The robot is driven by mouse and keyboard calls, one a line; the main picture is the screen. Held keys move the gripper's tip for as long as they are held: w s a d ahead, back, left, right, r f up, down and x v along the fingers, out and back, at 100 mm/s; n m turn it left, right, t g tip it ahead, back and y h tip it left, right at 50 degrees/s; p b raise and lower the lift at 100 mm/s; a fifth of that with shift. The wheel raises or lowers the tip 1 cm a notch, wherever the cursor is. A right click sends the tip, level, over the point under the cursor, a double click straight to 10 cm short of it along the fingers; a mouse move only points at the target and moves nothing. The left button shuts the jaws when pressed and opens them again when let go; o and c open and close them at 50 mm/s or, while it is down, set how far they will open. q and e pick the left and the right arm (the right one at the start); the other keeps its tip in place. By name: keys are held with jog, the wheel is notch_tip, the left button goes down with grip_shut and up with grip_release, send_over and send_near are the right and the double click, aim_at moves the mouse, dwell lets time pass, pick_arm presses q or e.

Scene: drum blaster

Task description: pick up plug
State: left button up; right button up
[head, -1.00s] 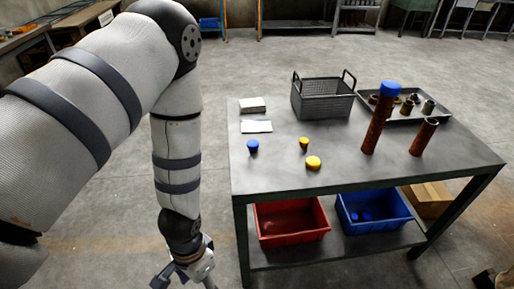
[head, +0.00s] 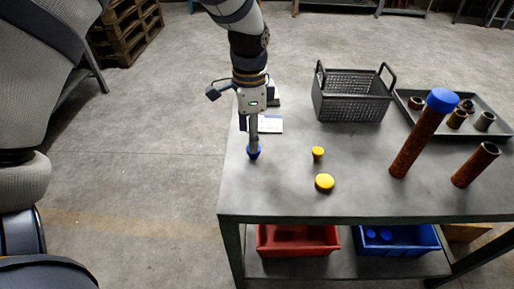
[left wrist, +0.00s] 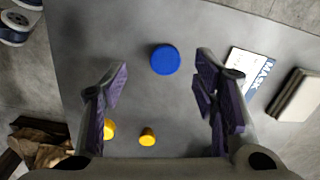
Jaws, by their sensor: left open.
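A blue plug (head: 254,155) stands on the grey table near its left edge. My left gripper (head: 253,145) is over it, pointing down, and partly hides it in the head view. In the left wrist view the blue plug (left wrist: 165,60) shows as a round cap framed by the open, purple-padded fingers of the left gripper (left wrist: 162,75). Nothing is held; the remaining height above the plug is hard to judge. A small yellow plug (head: 318,152) and a larger yellow plug (head: 325,183) stand to the right. My right gripper is not seen.
A white card (head: 270,125) lies just behind the gripper. A dark basket (head: 352,100) and a metal tray (head: 490,133) with rusty fittings stand behind. A blue-capped rusty pipe (head: 415,145) and a shorter pipe (head: 474,165) stand right. Red (head: 295,240) and blue bins (head: 400,240) sit below.

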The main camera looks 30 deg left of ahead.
pick_arm(q)
jog(key=f, duration=0.4)
jog(key=w+f, duration=0.1)
jog(key=f, duration=0.1)
jog(key=shift+d+f+b, duration=0.1)
jog(key=shift+b, duration=0.25)
jog(key=c, duration=1.1)
jog(key=shift+o, duration=0.2)
